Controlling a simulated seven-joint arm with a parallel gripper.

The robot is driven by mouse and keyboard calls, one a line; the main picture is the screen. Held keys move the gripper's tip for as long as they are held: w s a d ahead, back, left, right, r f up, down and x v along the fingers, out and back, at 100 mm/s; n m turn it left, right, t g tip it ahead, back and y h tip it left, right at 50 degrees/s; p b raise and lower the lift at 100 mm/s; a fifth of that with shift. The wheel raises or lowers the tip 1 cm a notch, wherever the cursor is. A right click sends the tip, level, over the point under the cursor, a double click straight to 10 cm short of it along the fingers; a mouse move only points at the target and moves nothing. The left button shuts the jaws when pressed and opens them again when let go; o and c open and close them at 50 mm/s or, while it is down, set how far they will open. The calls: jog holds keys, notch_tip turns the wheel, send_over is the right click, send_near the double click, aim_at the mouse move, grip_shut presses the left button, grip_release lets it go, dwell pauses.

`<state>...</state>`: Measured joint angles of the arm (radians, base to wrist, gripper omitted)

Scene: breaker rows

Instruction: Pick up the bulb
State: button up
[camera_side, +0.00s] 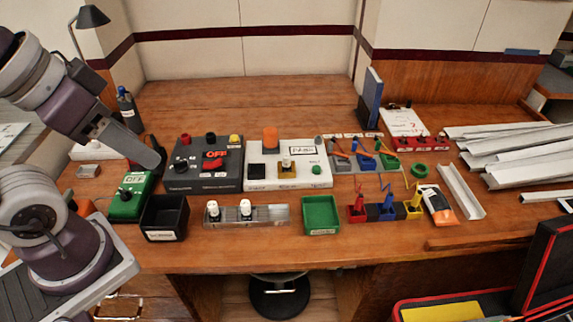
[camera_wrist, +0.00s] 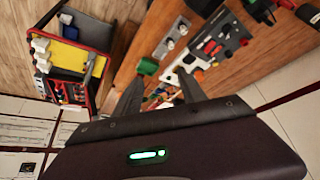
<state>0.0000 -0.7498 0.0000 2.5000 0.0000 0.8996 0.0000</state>
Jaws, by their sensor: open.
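Two white bulb-like pieces stand upright in a clear-grey holder (camera_side: 229,216) on the table in the side view: a left bulb (camera_side: 213,209) and a right bulb (camera_side: 246,208). The holder also shows in the wrist view (camera_wrist: 173,37), small and seen at a slant. My gripper (camera_wrist: 160,92) is open, with two dark fingers apart and nothing visibly held between them. In the side view my arm reaches in from the left, and the gripper end is up and left of the holder, away from the bulbs.
A black bin (camera_side: 165,218) stands left of the holder and a green bin (camera_side: 321,215) right of it. Behind are a dark switch panel (camera_side: 203,180) and a white panel (camera_side: 288,184) with an orange lamp (camera_side: 270,138). Metal channels (camera_side: 520,150) lie at the right.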

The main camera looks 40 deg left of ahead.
jog(key=w+a+f+t, duration=0.1)
jog(key=w+a+f, duration=0.1)
jog(key=w, duration=1.1)
jog(key=t, duration=0.4)
send_over(284, 160)
jog(key=s, duration=0.5)
notch_tip(284, 160, down, 19)
jog(key=shift+t, duration=0.8)
jog(key=f, duration=0.9)
jog(key=shift+a+f, duration=0.1)
jog(key=shift+a, duration=0.25)
jog(key=x, duration=0.6)
jog(key=shift+w+d, duration=0.25)
jog(key=shift+w, duration=0.3)
grip_shut()
